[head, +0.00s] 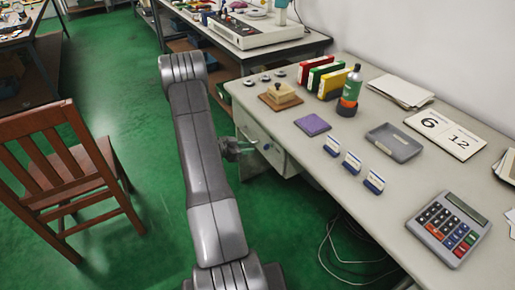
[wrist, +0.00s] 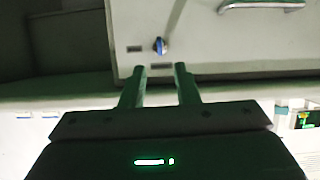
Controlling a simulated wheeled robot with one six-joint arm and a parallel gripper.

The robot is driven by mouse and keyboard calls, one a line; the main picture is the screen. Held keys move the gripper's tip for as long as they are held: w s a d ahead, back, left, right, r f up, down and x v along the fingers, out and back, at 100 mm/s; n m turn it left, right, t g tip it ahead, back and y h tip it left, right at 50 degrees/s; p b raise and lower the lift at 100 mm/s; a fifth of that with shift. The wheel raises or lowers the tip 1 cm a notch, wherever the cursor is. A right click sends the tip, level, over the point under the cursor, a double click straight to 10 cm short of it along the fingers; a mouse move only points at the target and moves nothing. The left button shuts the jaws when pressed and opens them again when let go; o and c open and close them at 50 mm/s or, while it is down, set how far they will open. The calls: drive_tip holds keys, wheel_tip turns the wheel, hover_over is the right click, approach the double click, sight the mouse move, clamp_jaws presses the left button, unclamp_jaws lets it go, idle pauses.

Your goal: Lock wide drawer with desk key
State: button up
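A pale drawer front (wrist: 215,45) fills the upper part of the wrist view. A small blue key (wrist: 161,46) sits at the lock on it, and a metal handle (wrist: 262,6) shows at the top edge. My gripper (wrist: 159,78) is open, its two fingers apart with nothing between them. The key lies just beyond the fingertips, roughly in line with the gap, and looks untouched. In the head view my gripper (head: 242,150) is beside the drawer unit (head: 272,150) under the desk. I cannot tell how far the key is turned.
The desk (head: 345,150) carries a stamp block (head: 280,95), binders (head: 325,78), a bottle (head: 350,88), a grey tray (head: 393,142), a calendar (head: 445,134) and a calculator (head: 449,228). A wooden chair (head: 70,170) stands left of my arm. Cables hang below the desk. Green floor is free between.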

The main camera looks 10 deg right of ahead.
drive_tip(key=v, duration=0.5)
drive_tip(key=x, duration=1.3)
drive_tip(key=shift+w+d+f, duration=0.1)
drive_tip(key=shift+d, duration=0.3)
drive_tip(key=shift+a, duration=0.1)
